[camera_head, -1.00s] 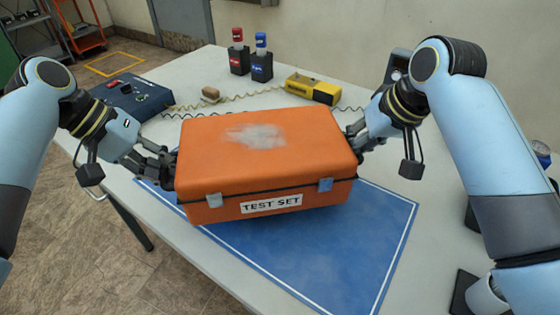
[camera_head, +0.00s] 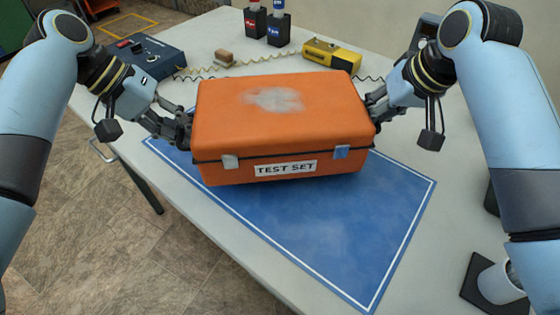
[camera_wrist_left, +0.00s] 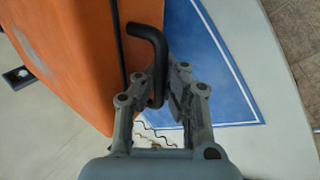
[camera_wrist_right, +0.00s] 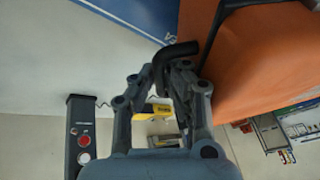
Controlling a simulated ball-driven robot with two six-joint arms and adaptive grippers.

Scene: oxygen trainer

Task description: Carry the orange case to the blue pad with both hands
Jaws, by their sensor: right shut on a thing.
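The orange case (camera_head: 282,110), labelled TEST SET, is upright over the back part of the blue pad (camera_head: 310,225). I cannot tell whether its underside touches the pad. My left gripper (camera_head: 182,131) is at the case's left end; in the left wrist view its fingers (camera_wrist_left: 167,88) close around a bent black handle (camera_wrist_left: 147,33). My right gripper (camera_head: 374,104) is at the right end; in the right wrist view its fingers (camera_wrist_right: 178,68) are shut on the other black handle (camera_wrist_right: 183,47). The fingertips are partly hidden in the head view.
A white cup (camera_head: 500,283) stands at front right. The pad's front is clear.

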